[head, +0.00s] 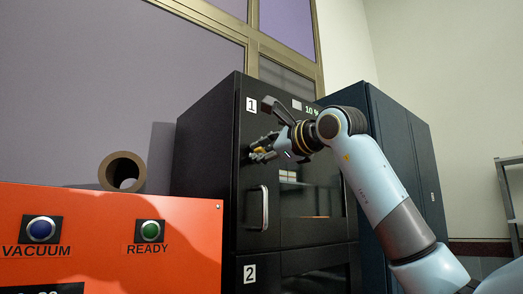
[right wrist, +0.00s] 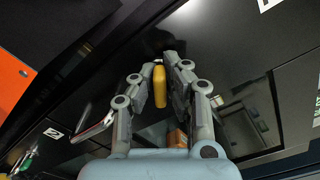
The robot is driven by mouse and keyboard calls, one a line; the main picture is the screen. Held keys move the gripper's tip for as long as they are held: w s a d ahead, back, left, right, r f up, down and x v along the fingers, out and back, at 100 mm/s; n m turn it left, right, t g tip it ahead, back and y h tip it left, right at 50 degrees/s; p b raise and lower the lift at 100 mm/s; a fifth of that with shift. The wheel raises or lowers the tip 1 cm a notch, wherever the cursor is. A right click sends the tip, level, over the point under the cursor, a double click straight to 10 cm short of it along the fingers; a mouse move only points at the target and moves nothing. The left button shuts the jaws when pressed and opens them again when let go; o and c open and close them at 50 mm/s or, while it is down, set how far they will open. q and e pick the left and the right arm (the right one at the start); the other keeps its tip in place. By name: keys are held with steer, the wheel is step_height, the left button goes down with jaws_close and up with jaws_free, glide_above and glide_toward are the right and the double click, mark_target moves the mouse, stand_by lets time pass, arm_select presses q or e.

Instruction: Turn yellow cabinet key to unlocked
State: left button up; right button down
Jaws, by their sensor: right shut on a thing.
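The yellow key (right wrist: 160,86) sits between the fingers of my right gripper (right wrist: 164,70) in the right wrist view. The gripper is shut on it, with the key's tip toward the dark cabinet door. In the head view my right gripper (head: 259,152) is at the upper left of the black cabinet (head: 205,165), above the door handle (head: 264,207). A bit of yellow shows between its fingers there. The lock itself is hidden behind the key and fingers, so I cannot tell its position. My left gripper is not in view.
An orange machine (head: 100,205) with VACUUM and READY buttons stands at the left, with a brown ring (head: 122,171) on top. Door 1 has a glass window (head: 310,200). Door 2 (head: 300,270) is below it. A dark blue cabinet (head: 405,150) stands at the right.

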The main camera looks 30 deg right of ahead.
steer(key=n, duration=0.3)
steer(key=shift+f+n+p, duration=0.1)
steer(key=shift+n+p, duration=0.2)
steer(key=shift+f+n, duration=0.15)
steer(key=shift+n, duration=1.45)
steer(key=c, duration=1.4)
jaws_free()
steer(key=shift+a, duration=0.1)
steer(key=shift+o, duration=0.2)
steer(key=s, duration=0.7)
steer(key=shift+s+d, duration=0.25)
steer(key=shift+d, duration=0.05)
